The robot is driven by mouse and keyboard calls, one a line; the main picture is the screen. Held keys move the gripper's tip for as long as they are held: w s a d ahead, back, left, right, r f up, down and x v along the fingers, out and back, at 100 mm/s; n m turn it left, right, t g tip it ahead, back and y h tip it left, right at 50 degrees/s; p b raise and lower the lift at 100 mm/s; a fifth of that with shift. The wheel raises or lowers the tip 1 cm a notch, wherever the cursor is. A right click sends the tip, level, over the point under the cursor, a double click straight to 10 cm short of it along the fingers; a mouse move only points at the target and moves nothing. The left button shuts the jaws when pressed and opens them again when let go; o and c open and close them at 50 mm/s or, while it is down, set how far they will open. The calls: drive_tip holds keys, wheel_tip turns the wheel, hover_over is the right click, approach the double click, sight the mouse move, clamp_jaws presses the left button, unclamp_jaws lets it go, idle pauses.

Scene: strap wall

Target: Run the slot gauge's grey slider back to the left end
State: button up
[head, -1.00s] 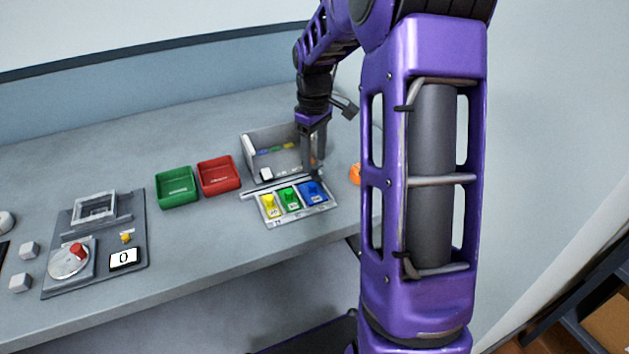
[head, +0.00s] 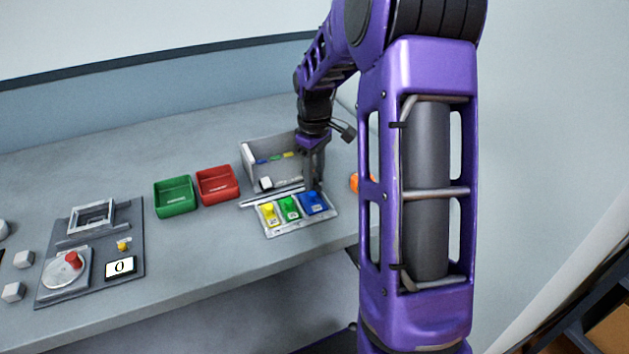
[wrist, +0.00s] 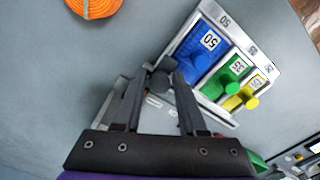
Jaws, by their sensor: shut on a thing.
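The slot gauge's pale bar (head: 272,197) lies along the bench between the grey open box and the plate of coloured blocks. My gripper (head: 316,186) reaches down at the bar's right end, beside the blue block. In the wrist view, my gripper (wrist: 162,78) has its two fingers closed around a round dark grey knob, which looks like the slider (wrist: 160,84). The slider is hidden behind the fingers in the head view. Much of the bar and slot is hidden behind the fingers in the wrist view.
A plate holds yellow (head: 269,213), green (head: 289,208) and blue (head: 314,203) blocks just in front. The grey box (head: 247,165) stands behind. Red (head: 217,185) and green (head: 174,196) trays lie left. An orange coil (wrist: 95,8) lies near my gripper.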

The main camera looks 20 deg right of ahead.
sight(244, 206)
drive_tip(key=shift+a, duration=0.1)
drive_tip(key=shift+a, duration=8.45)
drive_tip(key=o, duration=0.6)
drive_tip(key=shift+c, duration=0.2)
drive_tip(key=shift+r+p, duration=0.25)
drive_tip(key=shift+p, duration=0.1)
wheel_tip(244, 206, up, 6)
drive_tip(key=p, duration=0.4)
drive_tip(key=shift+f+p, duration=0.25)
drive_tip(key=shift+p, duration=0.05)
